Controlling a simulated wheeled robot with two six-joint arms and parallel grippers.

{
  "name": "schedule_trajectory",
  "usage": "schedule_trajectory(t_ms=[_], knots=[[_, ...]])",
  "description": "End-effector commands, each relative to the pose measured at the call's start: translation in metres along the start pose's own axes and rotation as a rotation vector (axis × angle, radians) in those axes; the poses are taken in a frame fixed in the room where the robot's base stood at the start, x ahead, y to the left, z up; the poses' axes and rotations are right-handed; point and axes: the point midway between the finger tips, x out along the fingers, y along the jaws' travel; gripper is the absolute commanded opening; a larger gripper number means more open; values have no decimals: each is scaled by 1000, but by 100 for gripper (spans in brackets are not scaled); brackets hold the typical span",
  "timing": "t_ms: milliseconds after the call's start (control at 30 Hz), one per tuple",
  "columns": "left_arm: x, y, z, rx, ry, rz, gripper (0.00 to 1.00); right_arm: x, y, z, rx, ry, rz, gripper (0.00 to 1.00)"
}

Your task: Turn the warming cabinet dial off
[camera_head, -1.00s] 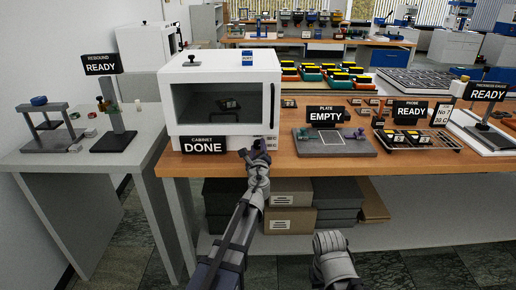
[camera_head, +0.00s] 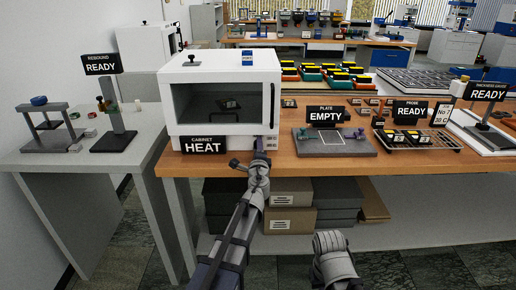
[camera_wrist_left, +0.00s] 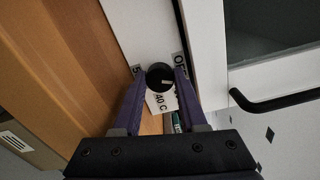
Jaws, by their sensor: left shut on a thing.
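The white warming cabinet (camera_head: 222,70) stands at the left end of the wooden bench, its door shut. The sign (camera_head: 203,147) below it reads HEAT. In the left wrist view the round black dial (camera_wrist_left: 160,76) sits between the two fingers of my left gripper (camera_wrist_left: 160,84), which is shut on it. A pale mark shows on the dial's face. Labels surround it: OFF (camera_wrist_left: 180,63) at upper right, 40 C (camera_wrist_left: 164,101) below, another partly hidden at left. In the head view my left gripper (camera_head: 260,145) reaches the cabinet's lower right front, hiding the dial. My right gripper is out of view.
The black door handle (camera_wrist_left: 285,99) juts out right of the dial in the left wrist view. A plate stand (camera_head: 334,148) marked EMPTY and a probe rack (camera_head: 417,142) marked READY stand to the right.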

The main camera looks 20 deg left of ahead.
Motion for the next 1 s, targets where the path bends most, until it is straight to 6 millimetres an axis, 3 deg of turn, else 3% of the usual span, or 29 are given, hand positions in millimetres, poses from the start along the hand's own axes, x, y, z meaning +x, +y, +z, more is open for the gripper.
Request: schedule_trajectory(t_ms=[500,1000], knots=[[0,0,0,-345,0,0,0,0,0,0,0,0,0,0],[0,1,0,-427,0,0,0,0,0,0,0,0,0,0]])
